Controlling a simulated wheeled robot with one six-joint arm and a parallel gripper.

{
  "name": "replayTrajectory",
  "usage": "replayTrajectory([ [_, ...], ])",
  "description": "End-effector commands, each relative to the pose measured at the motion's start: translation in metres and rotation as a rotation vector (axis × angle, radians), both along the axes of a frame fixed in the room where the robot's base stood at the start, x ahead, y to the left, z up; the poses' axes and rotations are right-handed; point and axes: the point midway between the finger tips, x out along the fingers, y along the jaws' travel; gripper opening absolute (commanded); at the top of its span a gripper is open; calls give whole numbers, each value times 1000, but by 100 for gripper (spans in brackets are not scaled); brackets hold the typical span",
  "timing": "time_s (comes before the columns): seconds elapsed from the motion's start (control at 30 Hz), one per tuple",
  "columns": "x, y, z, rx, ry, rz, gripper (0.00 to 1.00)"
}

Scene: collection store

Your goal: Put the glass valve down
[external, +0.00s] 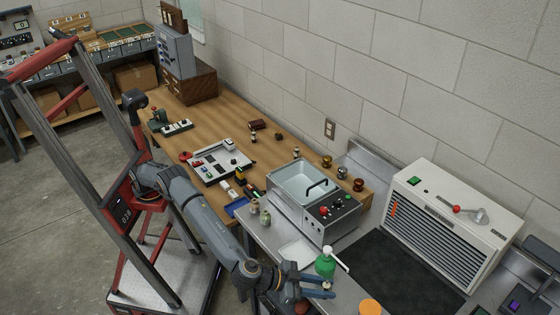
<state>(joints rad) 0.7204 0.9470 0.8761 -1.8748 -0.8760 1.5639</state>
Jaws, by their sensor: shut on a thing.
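My gripper (325,287) is low in the external view, over the front part of the metal counter, close to a green bottle. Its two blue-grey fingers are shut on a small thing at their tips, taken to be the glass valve. The fingers cover most of it, and it is too small here to make out its shape. I cannot tell whether it touches the counter or hangs above it.
The green pump bottle (325,263) stands just behind my fingers. An orange lid (370,307) is to the right. A sink unit (316,205) stands behind, with a dark mat (400,270) and a white louvred machine (445,225) to the right. The wooden bench (195,125) holds several small parts.

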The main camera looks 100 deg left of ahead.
Motion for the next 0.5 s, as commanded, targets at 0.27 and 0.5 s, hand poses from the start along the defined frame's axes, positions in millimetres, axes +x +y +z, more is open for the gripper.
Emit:
replayTrajectory([
  [0.27,38,38,-6,2,3,-1,2],
  [0.5,36,36,-26,1,1,-2,2],
])
